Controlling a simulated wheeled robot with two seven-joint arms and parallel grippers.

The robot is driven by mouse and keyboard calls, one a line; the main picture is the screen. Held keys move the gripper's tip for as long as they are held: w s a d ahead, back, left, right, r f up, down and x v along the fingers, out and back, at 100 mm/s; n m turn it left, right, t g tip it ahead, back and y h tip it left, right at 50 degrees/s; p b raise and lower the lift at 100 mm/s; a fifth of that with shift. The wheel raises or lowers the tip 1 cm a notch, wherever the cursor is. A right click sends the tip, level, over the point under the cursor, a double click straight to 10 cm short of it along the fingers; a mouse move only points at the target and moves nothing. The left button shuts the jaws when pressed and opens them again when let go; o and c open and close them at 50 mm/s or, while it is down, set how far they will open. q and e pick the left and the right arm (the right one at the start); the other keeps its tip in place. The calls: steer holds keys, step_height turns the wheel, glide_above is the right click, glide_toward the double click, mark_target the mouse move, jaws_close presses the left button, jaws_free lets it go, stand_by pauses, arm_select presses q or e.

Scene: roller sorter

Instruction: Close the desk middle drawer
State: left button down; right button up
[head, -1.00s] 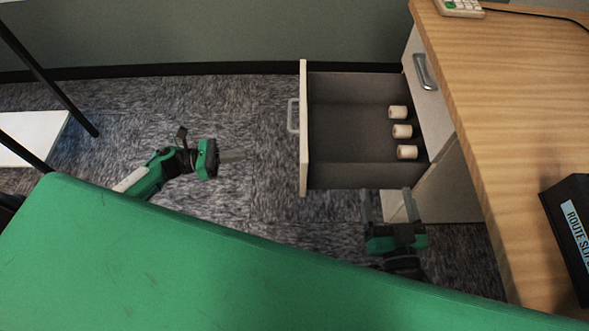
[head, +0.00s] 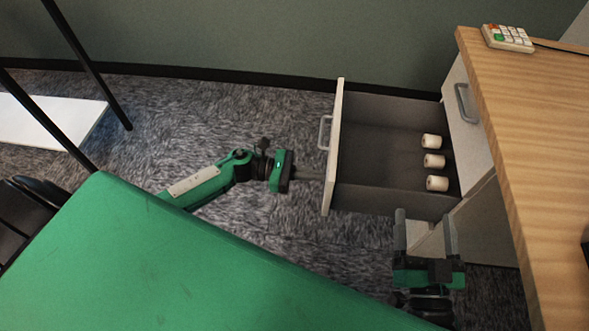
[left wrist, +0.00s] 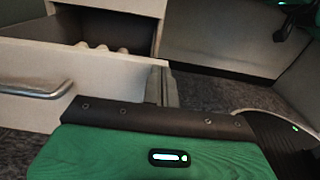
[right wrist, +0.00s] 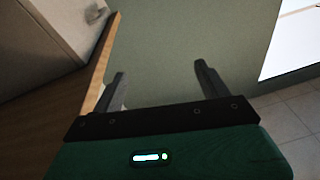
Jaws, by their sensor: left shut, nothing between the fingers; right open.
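The open drawer (head: 385,130) sticks out to the left from the desk (head: 540,130). Its white front panel (head: 333,150) carries a metal handle (head: 324,132), which also shows in the left wrist view (left wrist: 40,89). My right gripper (head: 425,232) is open and empty, beside the drawer's near side.
Another drawer front with a handle (head: 465,103) sits on the desk beneath the top. A keypad (head: 508,38) lies on the desk top. A black-framed shelf (head: 70,120) stands at the left. Carpet floor (head: 210,110) left of the drawer is clear.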

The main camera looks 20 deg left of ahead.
arm_select(q)
steer(key=shift+w+d, duration=0.15)
steer(key=shift+d, duration=0.4)
arm_select(e)
steer(key=shift+r, duration=0.1)
